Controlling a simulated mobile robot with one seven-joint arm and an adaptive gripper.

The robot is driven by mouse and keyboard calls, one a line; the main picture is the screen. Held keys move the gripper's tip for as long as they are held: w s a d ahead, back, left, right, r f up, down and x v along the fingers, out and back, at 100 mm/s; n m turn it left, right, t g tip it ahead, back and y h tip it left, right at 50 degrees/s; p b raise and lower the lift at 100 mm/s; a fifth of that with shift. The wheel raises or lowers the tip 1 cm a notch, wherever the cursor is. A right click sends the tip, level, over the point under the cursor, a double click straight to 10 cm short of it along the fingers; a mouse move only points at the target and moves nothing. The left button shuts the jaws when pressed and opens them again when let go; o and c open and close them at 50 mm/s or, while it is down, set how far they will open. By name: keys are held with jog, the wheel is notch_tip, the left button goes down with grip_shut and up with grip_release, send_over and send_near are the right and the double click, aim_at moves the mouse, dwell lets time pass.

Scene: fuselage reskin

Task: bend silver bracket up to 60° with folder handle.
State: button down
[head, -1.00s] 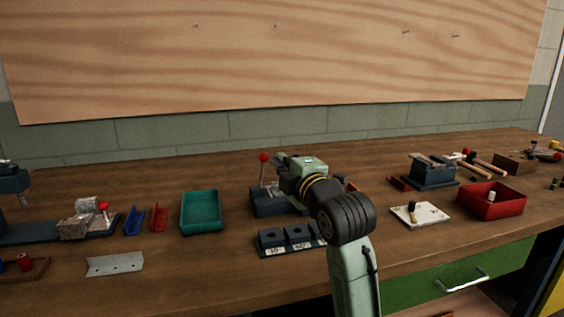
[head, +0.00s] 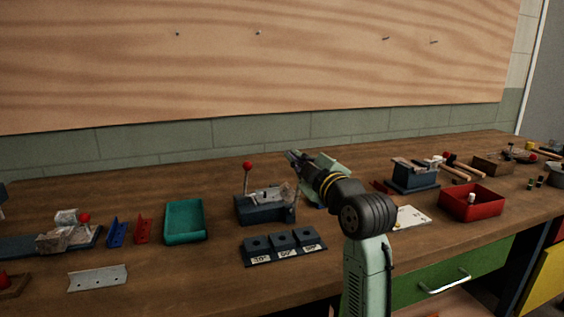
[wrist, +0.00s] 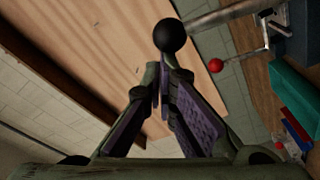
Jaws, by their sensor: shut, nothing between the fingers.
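The folder (head: 265,210) is a dark blue block with silver parts on top and an upright lever with a red knob (head: 247,165). The red knob also shows in the wrist view (wrist: 216,65). A black ball on a silver bar (wrist: 173,36) is just beyond my fingertips in the wrist view; I cannot tell whether they touch. My gripper (head: 290,155) is shut and empty, above the folder's right end. A flat silver plate with holes (head: 98,278) lies at the front left. Whether a silver bracket sits in the folder is unclear.
A dark block rack with labels (head: 285,248) stands in front of the folder. A teal tray (head: 185,220), blue bracket (head: 117,232) and red bracket (head: 142,230) are to its left. A red bin (head: 471,202) and a blue vise-like tool (head: 414,176) are to the right.

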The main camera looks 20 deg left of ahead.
jog(key=w+d+f+m+t, duration=0.1)
jog(key=w+d+f+m, duration=0.1)
jog(key=w+d+m, duration=0.2)
jog(key=shift+w+d+f+m+b, duration=0.45)
jog(key=shift+d+m, duration=1.05)
jog(key=shift+m, duration=0.2)
jog(key=shift+r, duration=0.15)
